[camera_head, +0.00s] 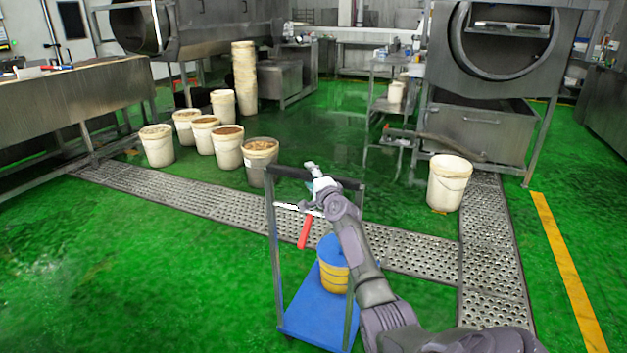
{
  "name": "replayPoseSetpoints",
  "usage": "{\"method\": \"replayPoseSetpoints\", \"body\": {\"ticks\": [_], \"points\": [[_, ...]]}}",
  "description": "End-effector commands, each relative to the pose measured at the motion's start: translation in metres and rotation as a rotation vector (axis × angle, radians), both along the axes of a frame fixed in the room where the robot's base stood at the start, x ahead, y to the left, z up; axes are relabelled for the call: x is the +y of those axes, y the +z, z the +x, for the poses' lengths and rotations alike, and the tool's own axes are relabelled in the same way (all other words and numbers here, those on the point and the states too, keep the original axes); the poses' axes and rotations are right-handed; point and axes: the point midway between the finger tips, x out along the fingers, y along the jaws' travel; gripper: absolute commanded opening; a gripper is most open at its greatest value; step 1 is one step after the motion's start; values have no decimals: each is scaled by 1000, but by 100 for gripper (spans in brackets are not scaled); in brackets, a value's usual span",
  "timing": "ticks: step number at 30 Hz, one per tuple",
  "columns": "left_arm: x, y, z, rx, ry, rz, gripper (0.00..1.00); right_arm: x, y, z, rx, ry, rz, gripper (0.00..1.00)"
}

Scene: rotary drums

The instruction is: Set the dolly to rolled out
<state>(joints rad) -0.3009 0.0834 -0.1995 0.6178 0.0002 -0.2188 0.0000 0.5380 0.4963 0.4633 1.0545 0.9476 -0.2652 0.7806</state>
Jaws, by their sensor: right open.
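The dolly has a blue platform (308,312), a grey upright frame and a dark push handle (283,169) across the top. It stands on the green floor in the lower middle, its frame overlapping the metal floor grating in the picture. A drum with a blue top and yellow lower part (333,262) sits on the platform, partly hidden by my right arm. My right gripper (313,170) is open at the middle of the push handle. I cannot tell whether it touches the handle. My left gripper is not in view.
Several pale buckets (228,146) stand behind the dolly to the left. One white bucket (448,183) stands to the right near the large drum machine (470,130). A red-handled item (305,232) shows by the dolly frame. Green floor at the lower left is clear.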

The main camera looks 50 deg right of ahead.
Motion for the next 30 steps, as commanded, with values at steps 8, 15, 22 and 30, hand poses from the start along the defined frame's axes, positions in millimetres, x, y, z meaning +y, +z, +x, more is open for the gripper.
{"method": "replayPoseSetpoints", "body": {"ticks": [8, 15, 22, 30], "points": [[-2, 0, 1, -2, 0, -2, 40, 12, -1, -22, 0, 3, 1, 54], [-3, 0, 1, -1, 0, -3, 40, 30, -2, -62, 2, 1, 1, 54], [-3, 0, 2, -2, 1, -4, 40, 45, -2, -94, 1, 1, 2, 54], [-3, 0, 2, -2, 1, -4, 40, 51, -1, -108, 0, 1, 1, 54]]}}
